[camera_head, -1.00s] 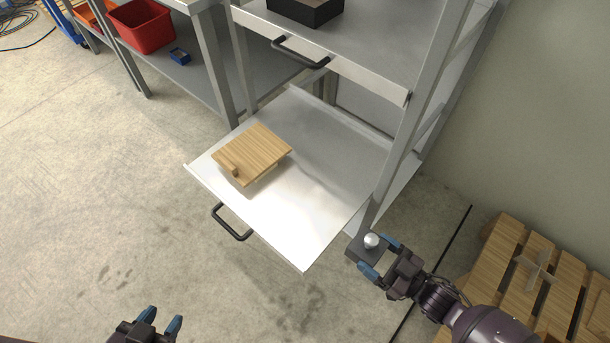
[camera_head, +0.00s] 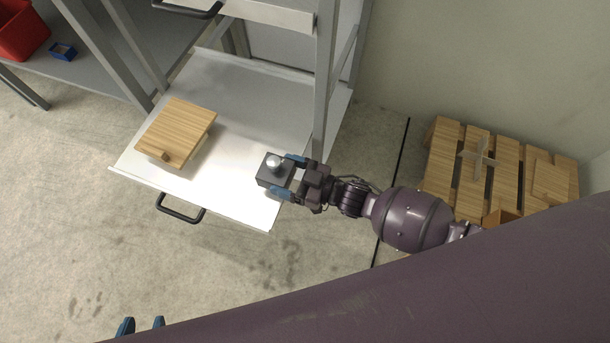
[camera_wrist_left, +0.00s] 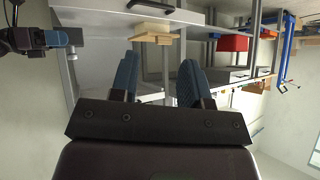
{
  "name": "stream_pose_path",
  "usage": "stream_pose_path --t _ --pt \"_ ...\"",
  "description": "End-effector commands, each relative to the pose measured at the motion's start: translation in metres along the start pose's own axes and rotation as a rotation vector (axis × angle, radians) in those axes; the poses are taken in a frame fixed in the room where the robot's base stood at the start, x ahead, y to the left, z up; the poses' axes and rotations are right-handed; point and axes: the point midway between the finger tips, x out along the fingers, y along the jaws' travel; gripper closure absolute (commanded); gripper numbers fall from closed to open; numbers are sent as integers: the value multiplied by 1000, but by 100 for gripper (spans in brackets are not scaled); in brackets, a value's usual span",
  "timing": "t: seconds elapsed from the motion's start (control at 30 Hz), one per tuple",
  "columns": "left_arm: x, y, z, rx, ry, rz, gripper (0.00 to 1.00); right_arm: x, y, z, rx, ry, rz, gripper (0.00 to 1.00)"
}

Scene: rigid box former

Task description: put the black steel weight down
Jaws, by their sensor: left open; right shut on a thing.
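The black steel weight (camera_head: 268,177) is a dark block with a silver knob on top. It is over the right part of the pulled-out metal shelf (camera_head: 240,205); I cannot tell if it touches the surface. My right gripper (camera_head: 284,178) is shut on the weight from its right side. My left gripper (camera_head: 140,326) is open and empty at the bottom of the head view, apart from the shelf. Its two blue fingers also show in the left wrist view (camera_wrist_left: 158,80).
A wooden board (camera_head: 178,130) with a small block lies on the shelf's left part. A black handle (camera_head: 181,212) sticks out from the shelf's front edge. A rack post (camera_head: 323,90) rises beside my right gripper. A wooden pallet (camera_head: 470,185) lies at the right. The shelf's middle is clear.

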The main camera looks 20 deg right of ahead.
Motion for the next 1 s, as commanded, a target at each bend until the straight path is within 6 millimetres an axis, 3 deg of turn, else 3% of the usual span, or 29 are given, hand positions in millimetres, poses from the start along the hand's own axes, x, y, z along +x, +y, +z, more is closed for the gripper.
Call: stream_pose_path --t 0.1,0.3,0.8,0.9,1.0 --pt "3 1 1 8 2 3 57 24 0 -5 0 15 -3 100" --pt "4 1 -6 22 18 4 57 48 0 -6 -1 15 -3 100" --pt "5 2 1 36 7 6 57 76 0 -6 -1 15 -3 100" --pt "7 5 8 38 2 11 57 72 -1 14 5 10 -2 100" --pt "7 3 1 31 43 6 57 72 -1 26 6 8 -1 100"
